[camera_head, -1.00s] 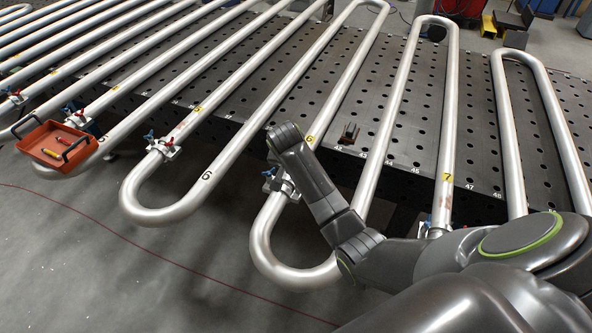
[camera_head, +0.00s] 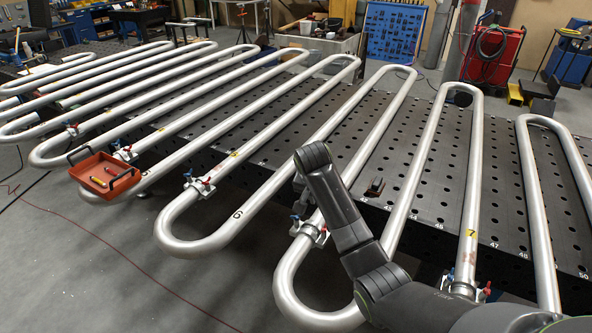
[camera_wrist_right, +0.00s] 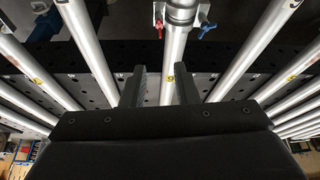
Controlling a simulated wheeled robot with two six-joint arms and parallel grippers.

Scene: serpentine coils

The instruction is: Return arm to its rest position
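My right arm (camera_head: 345,215) comes in from the lower right in the head view and reaches up over the silver serpentine coil (camera_head: 215,240). Its gripper is mostly hidden behind the wrist there. In the right wrist view the gripper (camera_wrist_right: 160,72) has its two dark fingers apart, with nothing held between them. A coil tube (camera_wrist_right: 173,60) passes behind the gap, seemingly apart from the fingers. A clamp with red and blue handles (camera_wrist_right: 182,18) sits on that tube. My left gripper is not in view.
The perforated dark table (camera_head: 440,190) carries the coils. A small dark fixture (camera_head: 375,187) stands on it, right of my arm. An orange tray (camera_head: 104,174) with small tools sits at the left on the coil ends. Grey floor (camera_head: 90,270) is open at lower left.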

